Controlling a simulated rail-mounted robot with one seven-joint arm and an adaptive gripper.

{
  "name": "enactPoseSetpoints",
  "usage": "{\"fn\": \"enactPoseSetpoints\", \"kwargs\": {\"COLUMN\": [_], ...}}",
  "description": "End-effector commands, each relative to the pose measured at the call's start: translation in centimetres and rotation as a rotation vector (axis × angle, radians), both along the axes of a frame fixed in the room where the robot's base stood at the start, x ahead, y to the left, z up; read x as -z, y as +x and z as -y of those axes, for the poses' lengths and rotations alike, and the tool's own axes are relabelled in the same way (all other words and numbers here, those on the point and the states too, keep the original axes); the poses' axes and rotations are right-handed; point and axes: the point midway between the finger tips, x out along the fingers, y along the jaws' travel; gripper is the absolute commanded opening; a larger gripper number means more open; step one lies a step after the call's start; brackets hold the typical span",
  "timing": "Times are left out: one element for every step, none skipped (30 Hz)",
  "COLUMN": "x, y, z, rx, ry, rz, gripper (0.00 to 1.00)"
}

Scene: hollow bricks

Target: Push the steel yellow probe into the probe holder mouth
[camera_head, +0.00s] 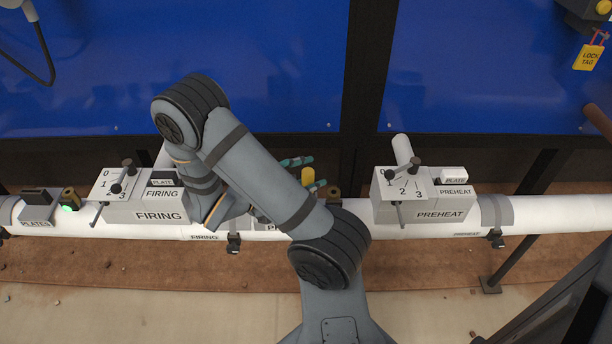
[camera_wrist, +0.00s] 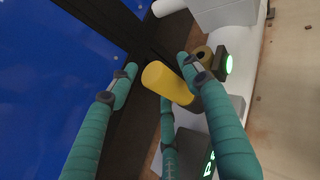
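The yellow probe (camera_head: 308,176) stands out from the pipe bench just right of my forearm. In the wrist view the probe (camera_wrist: 167,82) has a bright yellow barrel and a darker lower end. My gripper (camera_head: 304,172) has teal fingers, which appear open around the probe; in the wrist view (camera_wrist: 158,78) a gap shows beside the left finger, while the right finger overlaps the probe's edge. I cannot tell if they touch. A brass-ringed mouth (camera_wrist: 204,55), seemingly the probe holder, lies beside the probe near a green light (camera_wrist: 228,64). It shows small in the head view (camera_head: 333,192).
The FIRING block (camera_head: 158,216) with its lever stands left and the PREHEAT block (camera_head: 440,214) right, both on the white pipe (camera_head: 350,233). A similar ringed unit with a green light (camera_head: 70,200) sits far left. Blue panels (camera_head: 460,70) stand behind. My arm hides part of the bench.

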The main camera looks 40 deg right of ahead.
Motion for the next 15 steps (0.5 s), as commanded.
{"fn": "enactPoseSetpoints", "kwargs": {"x": [0.0, 0.0, 0.0, 0.0, 0.0, 0.0, 0.0, 0.0, 0.0, 0.0, 0.0, -0.1, -0.2, -0.3, -0.5], "y": [0.0, 0.0, 0.0, 0.0, 0.0, 0.0, 0.0, 0.0, 0.0, 0.0, 0.0, 0.0, 0.0, 0.0, 0.0], "z": [0.0, 0.0, 0.0, 0.0, 0.0, 0.0, 0.0, 0.0, 0.0, -0.1, -0.2, -0.4, -0.6, -0.9, -1.4], "rx": [0.000, 0.000, 0.000, 0.000, 0.000, 0.000, 0.000, 0.000, 0.000, -0.001, -0.001, -0.002, -0.003, -0.003, -0.005], "ry": [0.000, 0.000, 0.000, 0.000, 0.000, 0.000, 0.000, 0.000, 0.001, 0.001, 0.001, 0.001, 0.001, 0.001, 0.001], "rz": [0.000, 0.000, 0.000, 0.000, 0.000, 0.000, 0.000, 0.000, -0.001, -0.001, -0.001, 0.000, 0.000, 0.000, 0.000], "gripper": [0.53, 0.55, 0.56, 0.56, 0.56, 0.56, 0.56, 0.56, 0.56, 0.56, 0.56, 0.56, 0.56, 0.56, 0.56]}}
